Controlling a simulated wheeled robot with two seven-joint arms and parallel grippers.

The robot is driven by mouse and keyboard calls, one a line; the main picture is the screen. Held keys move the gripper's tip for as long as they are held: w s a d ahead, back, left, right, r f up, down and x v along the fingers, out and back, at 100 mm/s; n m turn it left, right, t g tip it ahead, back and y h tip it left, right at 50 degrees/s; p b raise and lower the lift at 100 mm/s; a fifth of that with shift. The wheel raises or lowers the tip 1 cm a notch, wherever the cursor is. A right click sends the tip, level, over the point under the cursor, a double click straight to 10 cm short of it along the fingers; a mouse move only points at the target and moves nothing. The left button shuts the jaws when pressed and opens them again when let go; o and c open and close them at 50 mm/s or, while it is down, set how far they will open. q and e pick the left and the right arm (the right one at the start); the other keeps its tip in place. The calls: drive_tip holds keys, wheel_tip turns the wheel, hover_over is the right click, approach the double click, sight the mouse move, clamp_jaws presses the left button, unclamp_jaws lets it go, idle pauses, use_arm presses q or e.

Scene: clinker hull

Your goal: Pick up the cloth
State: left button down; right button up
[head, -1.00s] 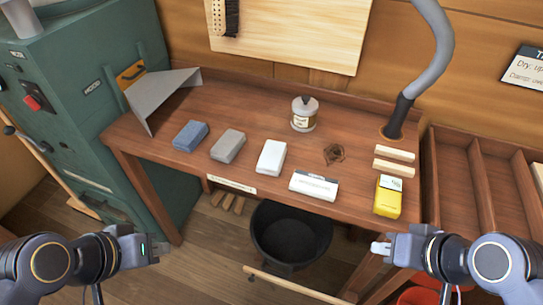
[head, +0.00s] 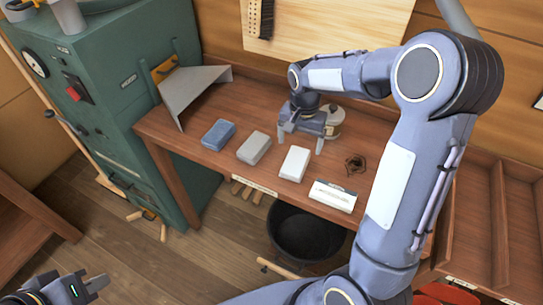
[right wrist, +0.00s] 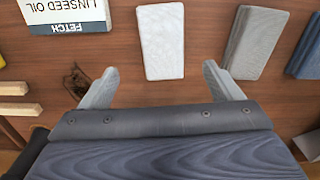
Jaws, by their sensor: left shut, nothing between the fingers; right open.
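Three flat, folded-looking pads lie in a row on the workbench: blue (head: 218,135), grey (head: 254,148) and white (head: 294,163). I cannot tell for certain which one is the cloth. In the right wrist view the white pad (right wrist: 161,42) lies ahead of and between the finger directions, with the grey pad (right wrist: 254,43) and part of the blue pad (right wrist: 305,52) to its right. My right gripper (head: 300,143) is open and empty above the bench, just behind the white pad. My left gripper (head: 103,284) is shut and empty, low at the left, away from the bench.
A jar (head: 334,119) stands partly hidden behind my right gripper. Wood strips (right wrist: 14,88) show in the wrist view. A grey metal chute (head: 192,92) bounds the bench's left.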

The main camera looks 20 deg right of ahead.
sight(296, 160)
drive_tip(key=shift+w+f, duration=0.2)
drive_tip(key=shift+f, duration=0.2)
drive_tip(key=f, duration=0.2)
drive_tip(key=f+p, duration=0.1)
drive_tip(key=f, duration=0.4)
drive_tip(key=shift+s+a+f, duration=0.1)
drive_tip(key=shift+a, duration=0.15)
drive_tip(key=c, duration=1.1)
drive_tip(key=shift+o, duration=0.2)
